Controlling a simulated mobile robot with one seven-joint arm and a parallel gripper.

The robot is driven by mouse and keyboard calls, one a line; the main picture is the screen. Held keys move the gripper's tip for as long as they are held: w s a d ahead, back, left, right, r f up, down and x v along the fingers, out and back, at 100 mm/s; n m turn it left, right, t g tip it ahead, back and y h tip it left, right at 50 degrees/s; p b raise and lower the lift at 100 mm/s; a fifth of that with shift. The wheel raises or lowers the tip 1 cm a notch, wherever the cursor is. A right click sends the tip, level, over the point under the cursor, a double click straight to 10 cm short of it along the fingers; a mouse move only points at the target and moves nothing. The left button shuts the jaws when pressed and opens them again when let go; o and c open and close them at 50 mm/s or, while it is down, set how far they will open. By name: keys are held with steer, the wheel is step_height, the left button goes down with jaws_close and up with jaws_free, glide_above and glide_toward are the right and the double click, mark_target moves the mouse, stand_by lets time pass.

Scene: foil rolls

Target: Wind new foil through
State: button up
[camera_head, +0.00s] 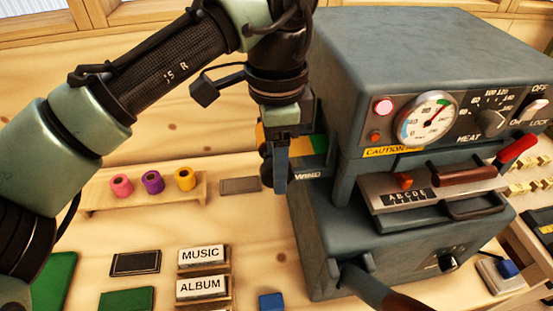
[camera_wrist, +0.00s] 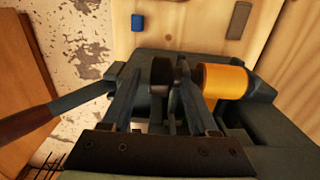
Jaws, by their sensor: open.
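The grey foil machine (camera_head: 400,60) fills the right of the head view. Its left side bears a "WIND" label (camera_head: 307,176). In the wrist view a gold foil roll (camera_wrist: 226,79) sits on the machine's side, beside a dark round knob (camera_wrist: 162,72). My gripper (camera_head: 281,165) is open at that side, pointing down. In the wrist view its fingers (camera_wrist: 160,85) stand on either side of the knob; I cannot tell whether they touch it. Pink (camera_head: 121,184), purple (camera_head: 152,181) and yellow (camera_head: 186,178) rolls stand on a wooden rack (camera_head: 145,201).
A lever (camera_head: 390,296) sticks out at the machine's lower front. "MUSIC" (camera_head: 201,255) and "ALBUM" (camera_head: 201,288) blocks, a blue block (camera_head: 271,302) and dark and green books lie on the table's left. A grey flat bar (camera_head: 240,185) lies between the rack and the machine.

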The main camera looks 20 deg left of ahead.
jaws_close()
steer(key=shift+d+r+y+p, duration=0.15)
steer(key=shift+r+y+p, duration=0.15)
steer(key=shift+p, duration=0.65)
steer(key=g+y+p, duration=0.1)
steer(key=p, duration=0.1)
steer(key=shift+w+d+p, duration=0.1)
steer(key=shift+p, duration=0.25)
steer(key=g+y+p, duration=0.1)
steer(key=p, duration=0.2)
steer(key=shift+w+d+p, duration=0.1)
steer(key=shift+p, duration=0.2)
steer(key=shift+f+g+y+p, duration=0.3)
steer(key=shift+y+p, duration=0.2)
steer(key=shift+p, duration=0.15)
steer(key=shift+f, duration=0.1)
jaws_free()
